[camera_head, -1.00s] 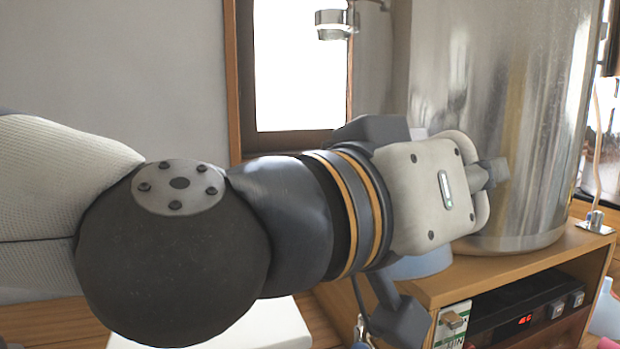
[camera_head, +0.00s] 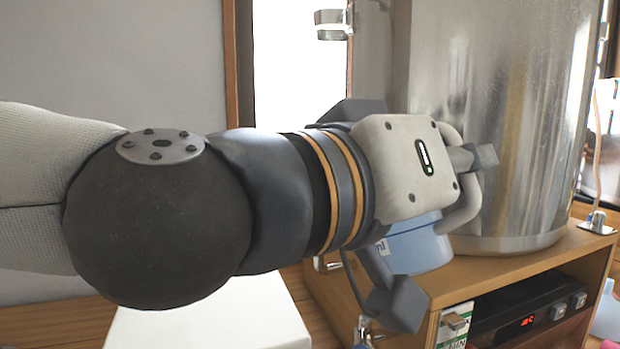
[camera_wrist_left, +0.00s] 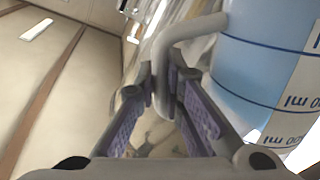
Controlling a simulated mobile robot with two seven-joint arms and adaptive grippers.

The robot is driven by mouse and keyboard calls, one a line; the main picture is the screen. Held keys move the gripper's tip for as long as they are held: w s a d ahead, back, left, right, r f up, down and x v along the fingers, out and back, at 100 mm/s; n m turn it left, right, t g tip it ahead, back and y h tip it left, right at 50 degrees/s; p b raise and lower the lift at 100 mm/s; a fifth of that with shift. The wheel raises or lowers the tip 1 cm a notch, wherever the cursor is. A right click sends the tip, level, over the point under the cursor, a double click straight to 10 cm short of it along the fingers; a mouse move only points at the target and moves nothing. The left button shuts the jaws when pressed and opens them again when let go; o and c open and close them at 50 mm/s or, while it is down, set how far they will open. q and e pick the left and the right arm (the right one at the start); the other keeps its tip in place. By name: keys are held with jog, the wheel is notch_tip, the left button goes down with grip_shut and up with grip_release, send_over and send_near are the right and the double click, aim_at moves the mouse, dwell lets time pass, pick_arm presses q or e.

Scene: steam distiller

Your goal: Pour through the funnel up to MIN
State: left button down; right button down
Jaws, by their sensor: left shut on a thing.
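My left gripper (camera_head: 472,158) is in front of the big metal tank, and it also shows in the left wrist view (camera_wrist_left: 165,88). It is shut on the pale grey handle of a translucent blue measuring jug (camera_head: 418,247). The jug shows at the right of the left wrist view (camera_wrist_left: 245,75), with dark blue lines and "ml" lettering. In the head view my gripper hides most of the jug; its lower part shows below the wrist. I cannot clearly make out the funnel or the MIN mark. My right gripper is not in view.
The shiny metal tank (camera_head: 500,100) stands on a wooden cabinet (camera_head: 480,280). A black box with a red display (camera_head: 520,312) sits inside the cabinet. A white block (camera_head: 215,320) lies at lower left.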

pick_arm(q)
jog(key=shift+w+r, duration=0.1)
jog(key=shift+r, duration=0.1)
jog(key=shift+w+a+r+n, duration=0.3)
jog(key=shift+w+r+n, duration=0.15)
jog(key=shift+r+n, duration=0.1)
jog(key=shift+w+a+r+n, duration=0.25)
jog(key=shift+w+r+n, duration=0.1)
jog(key=shift+r, duration=0.15)
dwell(0.3)
jog(key=shift+w+a+r+n+p, duration=0.15)
jog(key=shift+w+a+r+n, duration=0.2)
jog(key=shift+r+n, duration=0.35)
jog(key=shift+w+a+r+n+p, duration=0.1)
jog(key=shift+w+r+n+p, duration=0.1)
jog(key=shift+w+r+n, duration=0.35)
jog(key=shift+w+a+r+n+p, duration=0.15)
jog(key=shift+w+a+r+n, duration=0.1)
jog(key=shift+r+n, duration=0.55)
dwell(4.4)
